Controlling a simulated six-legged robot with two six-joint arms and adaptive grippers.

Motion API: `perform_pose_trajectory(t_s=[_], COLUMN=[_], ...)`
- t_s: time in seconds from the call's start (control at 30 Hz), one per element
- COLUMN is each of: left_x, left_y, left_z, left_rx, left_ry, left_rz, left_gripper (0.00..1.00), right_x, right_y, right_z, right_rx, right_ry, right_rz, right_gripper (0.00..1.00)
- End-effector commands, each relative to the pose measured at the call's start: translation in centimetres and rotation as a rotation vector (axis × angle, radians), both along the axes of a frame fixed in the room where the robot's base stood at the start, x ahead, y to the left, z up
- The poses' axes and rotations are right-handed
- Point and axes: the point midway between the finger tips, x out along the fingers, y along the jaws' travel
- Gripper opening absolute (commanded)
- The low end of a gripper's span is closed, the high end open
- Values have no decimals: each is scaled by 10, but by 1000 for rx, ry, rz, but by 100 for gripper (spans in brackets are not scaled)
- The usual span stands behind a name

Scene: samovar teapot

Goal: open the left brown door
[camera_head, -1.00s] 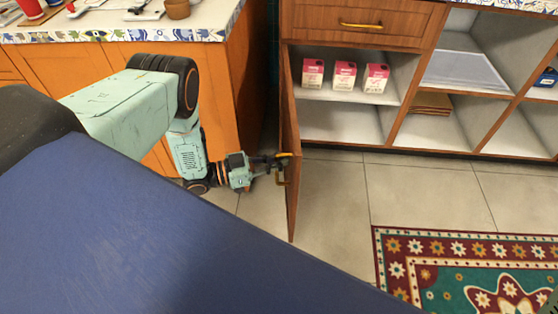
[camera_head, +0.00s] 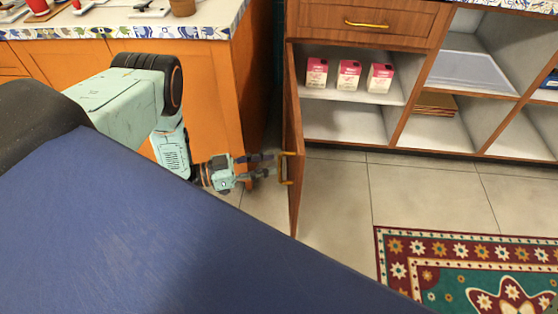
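The left brown door (camera_head: 294,140) stands swung wide open, seen nearly edge-on, with its brass handle (camera_head: 284,168) on the left face. Behind it the cabinet compartment (camera_head: 345,122) shows its white shelf. My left gripper (camera_head: 268,164) is to the left of the handle, its two dark fingers spread and pointing right. A small gap seems to lie between the fingertips and the handle, and nothing is held. My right gripper is not in view.
Several pink-and-white cartons (camera_head: 348,75) stand on the shelf. An orange counter (camera_head: 205,85) is at the left, close to my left arm. Open cubbies (camera_head: 470,75) are at the right. The tiled floor (camera_head: 340,195) is clear up to a patterned rug (camera_head: 400,250).

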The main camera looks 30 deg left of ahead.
Motion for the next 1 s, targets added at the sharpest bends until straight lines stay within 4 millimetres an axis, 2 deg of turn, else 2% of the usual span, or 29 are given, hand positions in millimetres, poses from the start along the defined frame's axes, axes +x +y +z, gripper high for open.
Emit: perform_pose_trajectory(t_s=[0.03,0.2,0.4,1.0], left_x=[-8,-30,-46,-50], left_y=[10,33,49,53], left_z=[0,-1,-1,0], left_rx=[0,-1,-1,-1], left_ry=[1,2,2,1], left_rz=[4,3,0,-2], left_gripper=[33,33,33,33], right_x=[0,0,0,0], right_y=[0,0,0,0], right_z=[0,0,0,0], right_rx=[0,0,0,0], right_ry=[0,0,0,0], right_rz=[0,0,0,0], right_gripper=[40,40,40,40])
